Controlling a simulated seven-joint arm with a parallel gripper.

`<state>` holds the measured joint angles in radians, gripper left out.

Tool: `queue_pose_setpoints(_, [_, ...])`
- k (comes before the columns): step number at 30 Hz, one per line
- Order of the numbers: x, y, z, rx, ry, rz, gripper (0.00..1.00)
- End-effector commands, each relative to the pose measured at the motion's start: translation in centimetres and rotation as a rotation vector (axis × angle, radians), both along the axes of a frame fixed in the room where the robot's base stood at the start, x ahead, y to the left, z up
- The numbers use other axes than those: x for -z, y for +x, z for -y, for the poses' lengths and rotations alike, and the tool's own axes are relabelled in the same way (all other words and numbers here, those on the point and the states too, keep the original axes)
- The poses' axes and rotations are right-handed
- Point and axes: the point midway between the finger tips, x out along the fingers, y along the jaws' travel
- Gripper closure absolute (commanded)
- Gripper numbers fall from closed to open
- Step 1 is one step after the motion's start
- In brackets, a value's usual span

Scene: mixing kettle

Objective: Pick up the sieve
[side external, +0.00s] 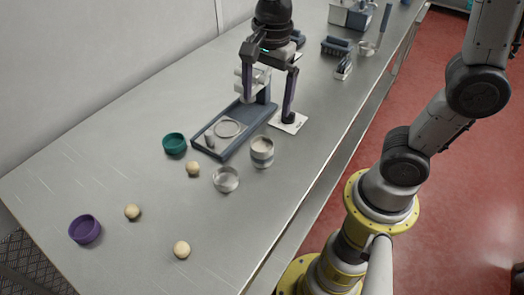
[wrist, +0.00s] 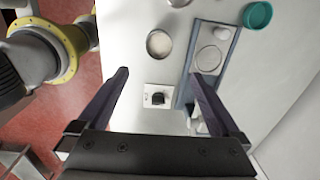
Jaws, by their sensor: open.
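A shallow round metal piece (side external: 226,180), which looks like the sieve, lies on the steel table in front of the tray; its mesh is too small to confirm. It is partly cut off at the top of the wrist view (wrist: 180,2). My gripper (side external: 268,108) is open and empty, pointing down above the table, farther back than that piece. In the wrist view my gripper (wrist: 159,73) has its two fingers wide apart. A white square plate with a dark knob (wrist: 158,98) shows between them, below.
A pale-filled metal cup (side external: 262,151) stands beside the metal piece. A blue-grey tray (side external: 207,150) holds a ring and a small cylinder. A teal bowl (side external: 174,144), a purple bowl (side external: 85,229) and several dough balls (side external: 193,168) lie around. The front table area has free room.

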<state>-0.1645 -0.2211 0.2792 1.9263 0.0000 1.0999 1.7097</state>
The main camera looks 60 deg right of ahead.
Motion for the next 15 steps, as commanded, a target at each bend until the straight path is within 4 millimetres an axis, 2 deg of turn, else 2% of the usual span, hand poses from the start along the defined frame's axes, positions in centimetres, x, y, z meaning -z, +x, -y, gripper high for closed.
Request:
queue_pose_setpoints(8, [3.2, 0.3, -0.9, -0.034, -0.012, -0.062, 0.0])
queue_pose_setpoints(15, [7.6, 0.2, -0.9, -0.034, -0.012, -0.063, 0.0])
